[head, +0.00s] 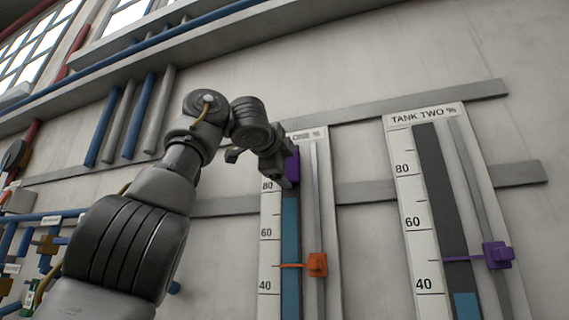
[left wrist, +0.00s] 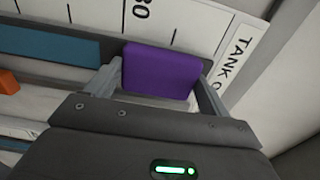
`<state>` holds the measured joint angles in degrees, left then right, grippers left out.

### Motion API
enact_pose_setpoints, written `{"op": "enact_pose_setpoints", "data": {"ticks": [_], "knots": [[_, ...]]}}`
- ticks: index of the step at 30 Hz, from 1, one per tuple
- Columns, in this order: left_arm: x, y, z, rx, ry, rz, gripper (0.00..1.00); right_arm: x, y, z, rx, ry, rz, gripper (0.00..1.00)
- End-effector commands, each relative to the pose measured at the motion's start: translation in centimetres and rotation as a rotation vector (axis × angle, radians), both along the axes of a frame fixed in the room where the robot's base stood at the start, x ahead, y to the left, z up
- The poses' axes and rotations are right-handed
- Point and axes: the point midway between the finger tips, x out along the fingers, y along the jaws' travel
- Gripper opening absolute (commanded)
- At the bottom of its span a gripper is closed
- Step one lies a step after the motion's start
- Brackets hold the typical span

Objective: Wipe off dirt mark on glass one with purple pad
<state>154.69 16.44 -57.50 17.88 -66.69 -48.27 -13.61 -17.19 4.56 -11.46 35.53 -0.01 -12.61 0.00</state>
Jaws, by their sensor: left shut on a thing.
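My left gripper (head: 285,168) reaches up to the upper part of the tank one gauge (head: 268,222), a little above its 80 mark. It is shut on the purple pad (head: 293,167), which lies at the gauge's dark glass strip. In the left wrist view the purple pad (left wrist: 160,72) sits between the two fingers of the gripper (left wrist: 165,80), over the glass strip. The blue column (head: 290,235) shows in the glass below the pad. No dirt mark is visible; the pad and gripper cover part of the glass. My right gripper is not in view.
An orange pointer (head: 317,264) sits on a rod right of the tank one glass. The tank two gauge (head: 403,165), with a purple pointer (head: 497,255), stands to the right. Grey rails (head: 420,110) cross the wall. Blue and grey pipes (head: 138,115) are at upper left.

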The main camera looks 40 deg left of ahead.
Motion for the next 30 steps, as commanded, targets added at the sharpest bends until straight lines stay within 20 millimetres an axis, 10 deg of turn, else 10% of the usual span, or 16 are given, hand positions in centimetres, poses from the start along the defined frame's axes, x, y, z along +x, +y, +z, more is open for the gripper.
{"op": "enact_pose_setpoints", "data": {"ticks": [30], "knots": [[0.0, 0.0, 5.7, -0.001, 0.0, 0.0, 0.63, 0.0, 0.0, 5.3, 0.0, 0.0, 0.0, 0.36]]}}
